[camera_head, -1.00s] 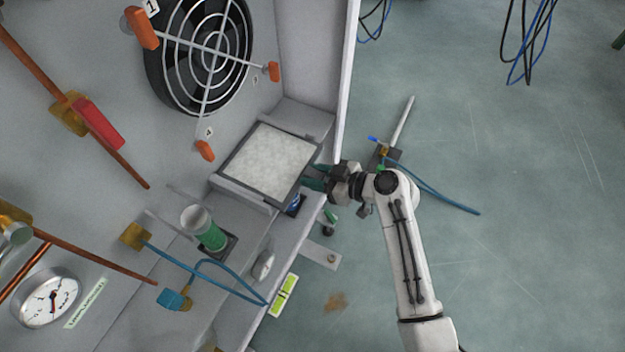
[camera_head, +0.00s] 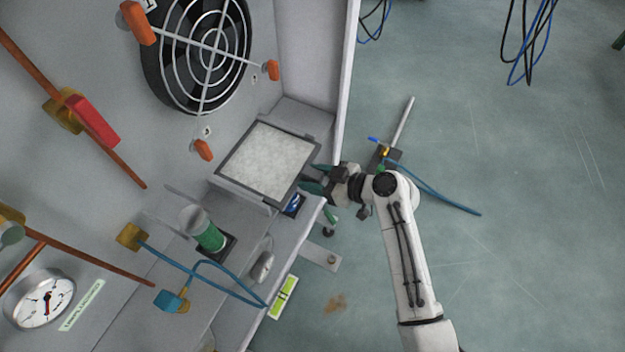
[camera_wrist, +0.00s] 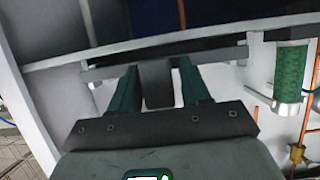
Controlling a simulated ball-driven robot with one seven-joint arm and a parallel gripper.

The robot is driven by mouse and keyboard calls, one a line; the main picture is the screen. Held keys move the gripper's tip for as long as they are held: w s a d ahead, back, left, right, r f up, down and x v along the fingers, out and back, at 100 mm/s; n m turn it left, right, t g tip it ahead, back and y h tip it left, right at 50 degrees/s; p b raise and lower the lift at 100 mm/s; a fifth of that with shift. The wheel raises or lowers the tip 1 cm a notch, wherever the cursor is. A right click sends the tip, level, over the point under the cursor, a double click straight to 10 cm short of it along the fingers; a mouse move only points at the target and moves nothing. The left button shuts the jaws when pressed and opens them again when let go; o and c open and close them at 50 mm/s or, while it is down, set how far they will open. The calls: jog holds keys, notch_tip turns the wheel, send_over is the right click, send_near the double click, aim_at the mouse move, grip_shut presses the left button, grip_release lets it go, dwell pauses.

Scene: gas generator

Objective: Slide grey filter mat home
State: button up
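The grey filter mat (camera_head: 265,160) is a pale, mottled panel in a dark frame. It lies tilted in a holder below the fan in the head view. My gripper (camera_head: 316,178) is at the frame's right side, its green fingers close to the edge. In the wrist view my gripper (camera_wrist: 158,72) has its fingers apart, on either side of a dark grey block (camera_wrist: 156,86). Narrow gaps show beside the block. The block is in front of a grey cross bar, and I cannot tell which part it belongs to. Contact at the fingertips is unclear.
A green cylinder (camera_head: 209,237) stands left of the holder, with a blue hose (camera_head: 225,278) in front. The fan (camera_head: 205,50) with orange clamps is above. The cabinet's side wall (camera_head: 345,85) rises just above my gripper. The floor at right is mostly clear.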

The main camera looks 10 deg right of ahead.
jog(key=shift+o, duration=0.5)
jog(key=shift+s+a+f+g, duration=0.3)
jog(key=shift+a+f, duration=0.1)
jog(key=shift+a, duration=0.05)
jog(key=shift+s+d+r, duration=0.15)
jog(key=shift+d+r, duration=0.05)
jog(key=p+v, duration=0.2)
jog(key=v, duration=0.8)
jog(key=shift+d+r, duration=0.15)
jog(key=shift+d, duration=0.35)
jog(key=s+d+f+m+g+h, duration=0.1)
jog(key=s+d+m+g+h, duration=0.35)
jog(key=s, duration=0.85)
jog(key=s+d+f+m+g+h, duration=0.2)
jog(key=s+d+m+h, duration=0.45)
jog(key=s, duration=0.55)
notch_tip(320, 180, up, 20)
jog(key=s+d+p, duration=0.1)
jog(key=p, duration=1.9)
jog(key=shift+r, duration=0.2)
